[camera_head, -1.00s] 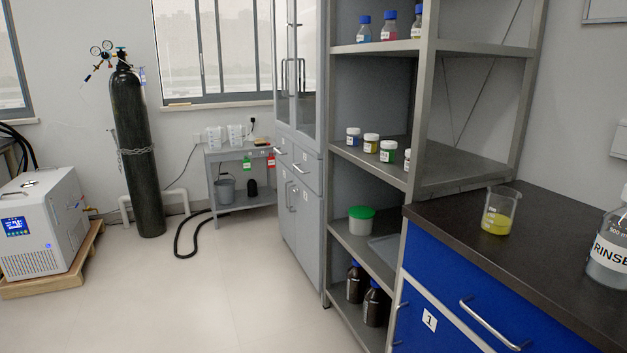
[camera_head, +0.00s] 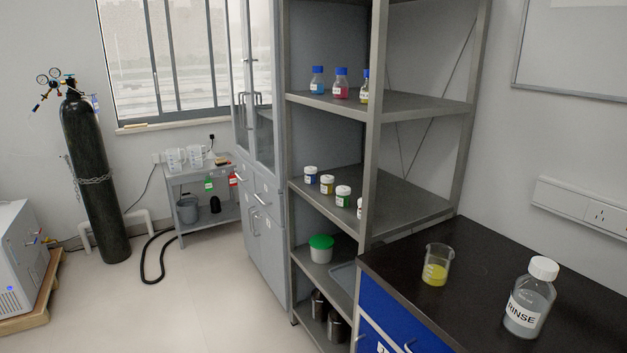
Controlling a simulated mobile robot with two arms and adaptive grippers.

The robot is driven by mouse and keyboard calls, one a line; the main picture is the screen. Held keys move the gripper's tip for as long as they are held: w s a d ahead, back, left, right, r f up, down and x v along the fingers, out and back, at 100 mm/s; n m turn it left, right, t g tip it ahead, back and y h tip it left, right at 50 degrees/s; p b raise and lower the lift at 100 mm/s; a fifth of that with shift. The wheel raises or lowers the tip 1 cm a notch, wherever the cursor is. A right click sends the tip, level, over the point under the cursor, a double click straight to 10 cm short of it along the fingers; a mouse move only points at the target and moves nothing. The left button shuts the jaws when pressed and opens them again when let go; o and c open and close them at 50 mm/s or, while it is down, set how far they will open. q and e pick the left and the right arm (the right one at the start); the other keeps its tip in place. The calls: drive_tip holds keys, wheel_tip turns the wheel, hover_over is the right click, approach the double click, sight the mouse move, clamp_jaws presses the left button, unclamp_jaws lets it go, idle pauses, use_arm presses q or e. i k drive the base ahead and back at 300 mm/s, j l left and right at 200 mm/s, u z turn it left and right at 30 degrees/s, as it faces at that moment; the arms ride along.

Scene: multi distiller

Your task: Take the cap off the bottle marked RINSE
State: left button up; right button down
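The bottle marked RINSE (camera_head: 527,310) stands upright on the dark benchtop at the lower right. It is clear, with a black-on-white label and clear or greyish contents. Its white cap (camera_head: 544,268) sits on top of the neck. Neither of my grippers shows in the head view.
A beaker of yellow liquid (camera_head: 436,267) stands on the dark benchtop (camera_head: 478,262), left of and behind the bottle. The blue drawer unit (camera_head: 383,318) is below. A grey shelf rack (camera_head: 372,130) with bottles and jars rises to the left. Bare benchtop surrounds the bottle; open floor lies left.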

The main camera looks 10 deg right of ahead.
sight(531, 300)
drive_tip(key=z, duration=1.5)
